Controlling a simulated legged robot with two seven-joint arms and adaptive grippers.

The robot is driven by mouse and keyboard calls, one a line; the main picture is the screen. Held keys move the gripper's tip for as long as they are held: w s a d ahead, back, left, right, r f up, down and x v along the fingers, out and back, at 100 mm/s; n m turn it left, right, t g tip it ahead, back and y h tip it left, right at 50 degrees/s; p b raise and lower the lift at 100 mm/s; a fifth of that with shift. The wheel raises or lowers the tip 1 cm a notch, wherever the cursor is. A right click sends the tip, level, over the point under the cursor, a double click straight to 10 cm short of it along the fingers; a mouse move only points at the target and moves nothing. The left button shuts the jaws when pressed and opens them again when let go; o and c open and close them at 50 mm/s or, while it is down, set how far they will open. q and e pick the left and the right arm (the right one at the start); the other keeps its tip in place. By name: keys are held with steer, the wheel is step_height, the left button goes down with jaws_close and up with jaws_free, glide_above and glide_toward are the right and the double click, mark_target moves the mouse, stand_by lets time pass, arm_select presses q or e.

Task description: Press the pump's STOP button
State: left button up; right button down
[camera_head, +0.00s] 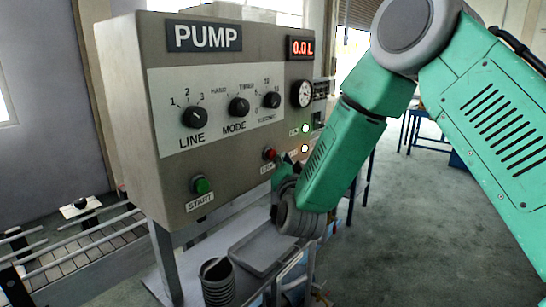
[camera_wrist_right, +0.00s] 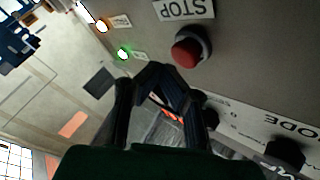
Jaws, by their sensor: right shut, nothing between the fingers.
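The pump box (camera_head: 240,165) is a grey panel with a PUMP sign. Its red STOP button (camera_head: 270,153) is on the lower right of the panel, and the green START button (camera_head: 201,186) is to its left. My right gripper (camera_head: 279,172) is close to the panel, just below and right of the red button, partly hidden by my wrist. In the right wrist view the red button (camera_wrist_right: 187,52) shows beside the STOP label (camera_wrist_right: 185,8). The closed fingertips (camera_wrist_right: 153,72) are a little left of the button, apart from it in the picture. My left gripper is not in view.
The panel has LINE (camera_head: 195,117), MODE (camera_head: 238,107) and a third knob (camera_head: 271,100), a gauge (camera_head: 302,93) and a display reading 0.0 L (camera_head: 301,47). A tray (camera_head: 262,250) and a ribbed grey container (camera_head: 217,283) are below. A roller conveyor (camera_head: 80,250) is at left.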

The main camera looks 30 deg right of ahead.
steer(key=shift+w+a, duration=0.1)
steer(key=shift+w, duration=0.05)
steer(key=shift+w+a+r, duration=0.1)
steer(key=shift+w, duration=0.05)
steer(key=shift+w+a, duration=0.25)
steer(key=shift+w, duration=0.3)
stand_by(1.0)
steer(key=shift+s, duration=0.1)
steer(key=shift+s+d+b, duration=0.3)
steer(key=shift+s+d, duration=0.1)
steer(key=shift+s, duration=0.4)
steer(key=shift+s, duration=0.1)
steer(key=s, duration=0.1)
steer(key=s+d, duration=0.1)
steer(key=s, duration=0.1)
steer(key=s+d, duration=0.1)
steer(key=shift+s, duration=0.25)
stand_by(0.7)
